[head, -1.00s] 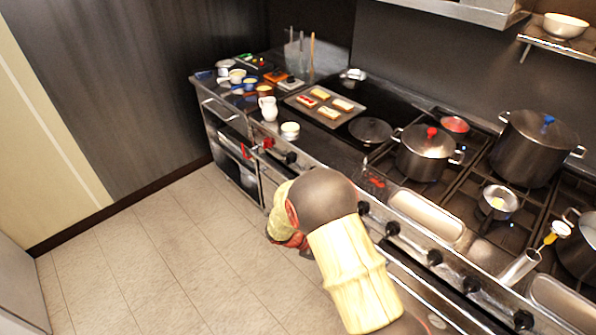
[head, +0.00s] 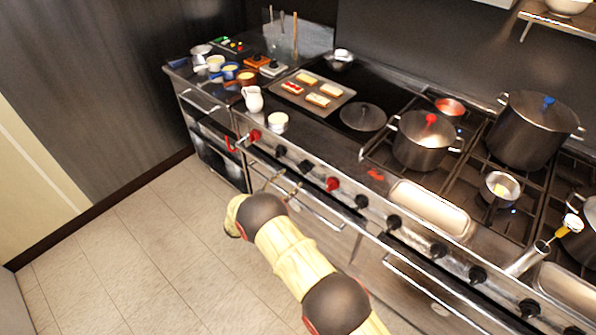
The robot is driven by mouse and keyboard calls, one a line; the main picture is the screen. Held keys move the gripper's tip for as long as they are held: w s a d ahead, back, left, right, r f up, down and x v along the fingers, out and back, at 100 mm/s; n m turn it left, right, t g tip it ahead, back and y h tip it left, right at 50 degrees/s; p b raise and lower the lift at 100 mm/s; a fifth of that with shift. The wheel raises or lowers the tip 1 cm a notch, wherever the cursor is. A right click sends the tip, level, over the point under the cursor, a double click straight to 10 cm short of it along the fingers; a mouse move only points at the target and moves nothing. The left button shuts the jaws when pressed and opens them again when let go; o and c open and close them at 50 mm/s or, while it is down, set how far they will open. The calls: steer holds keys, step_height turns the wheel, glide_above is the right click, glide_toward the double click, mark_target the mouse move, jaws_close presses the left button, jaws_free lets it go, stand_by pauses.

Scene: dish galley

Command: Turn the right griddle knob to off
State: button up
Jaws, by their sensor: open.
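A row of knobs runs along the range's front panel. Below the dark griddle plate (head: 308,122) are a red knob (head: 255,134) at the left, a black knob (head: 281,151), another black knob (head: 305,166) and a red knob (head: 332,184) at the right. The right red one seems to be the right griddle knob; its pointer angle is too small to read. My gripper (head: 278,187) shows only as thin fingers past my wrist, open and empty. It is in front of the panel, below and left of the right red knob, apart from it. My wrist hides its base.
Bar handles (head: 310,208) stick out below the knobs. A tray of food (head: 333,98), a white jug (head: 252,98) and a white pot (head: 278,122) stand above the panel. Pots (head: 425,150) stand on burners at right. The floor (head: 150,260) at left is clear.

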mark_target(303, 169)
steer(key=x, duration=0.7)
steer(key=shift+b, duration=0.4)
steer(key=shift+f, duration=0.1)
steer(key=shift+c, duration=0.7)
steer(key=c, duration=1)
